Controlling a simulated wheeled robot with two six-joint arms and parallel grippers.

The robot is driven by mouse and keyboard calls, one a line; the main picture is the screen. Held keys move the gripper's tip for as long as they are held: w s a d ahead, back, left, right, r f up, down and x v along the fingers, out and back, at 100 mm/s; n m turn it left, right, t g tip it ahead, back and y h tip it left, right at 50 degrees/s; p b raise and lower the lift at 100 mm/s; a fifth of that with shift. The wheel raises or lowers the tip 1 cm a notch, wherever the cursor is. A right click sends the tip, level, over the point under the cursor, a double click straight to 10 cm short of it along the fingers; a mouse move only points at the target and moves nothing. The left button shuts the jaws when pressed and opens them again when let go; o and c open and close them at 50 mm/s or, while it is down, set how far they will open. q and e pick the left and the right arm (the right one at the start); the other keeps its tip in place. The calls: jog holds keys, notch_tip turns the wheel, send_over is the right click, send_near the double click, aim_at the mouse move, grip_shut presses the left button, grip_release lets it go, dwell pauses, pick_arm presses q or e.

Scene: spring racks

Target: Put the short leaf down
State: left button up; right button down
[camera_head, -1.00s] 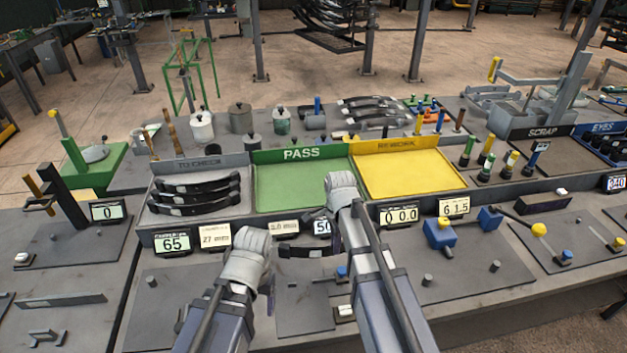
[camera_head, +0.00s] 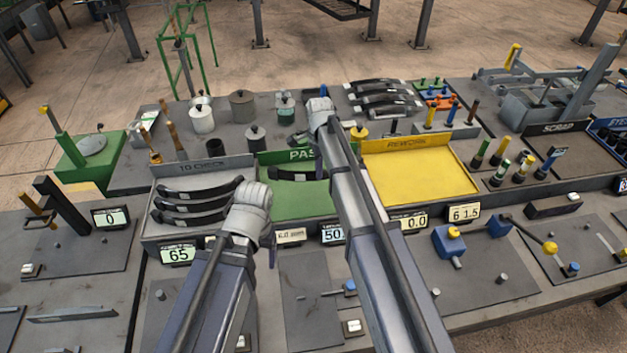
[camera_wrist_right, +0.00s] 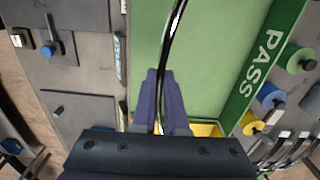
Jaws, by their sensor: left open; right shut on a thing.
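The short leaf is a dark curved strip (camera_head: 298,175) over the green PASS tray (camera_head: 290,200). In the right wrist view the leaf (camera_wrist_right: 171,45) runs between the fingers of my right gripper (camera_wrist_right: 163,100), which is shut on it. The tray floor (camera_wrist_right: 215,60) shows around it; I cannot tell whether the leaf touches it. In the head view my right gripper (camera_head: 320,118) reaches past the tray, and its arm hides the leaf's right end. My left gripper (camera_head: 262,225) is open and empty at the right side of the TO CHECK tray.
Several dark leaves (camera_head: 195,205) lie in the TO CHECK tray (camera_head: 205,165) on the left. The yellow REWORK tray (camera_head: 420,175) on the right is empty. Weights and pots (camera_head: 243,105) stand behind the trays. Number displays (camera_head: 333,233) line the front edge.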

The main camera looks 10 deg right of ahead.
jog(key=shift+f+b, duration=3.15)
jog(key=shift+f, duration=0.1)
notch_tip(320, 180, down, 4)
jog(key=b, duration=0.3)
jog(key=shift+r+b, duration=0.25)
jog(key=shift+b, duration=0.1)
jog(key=shift+f, duration=0.2)
jog(key=c, duration=0.9)
grip_release()
jog(key=shift+c, duration=0.2)
jog(key=shift+r, duration=0.25)
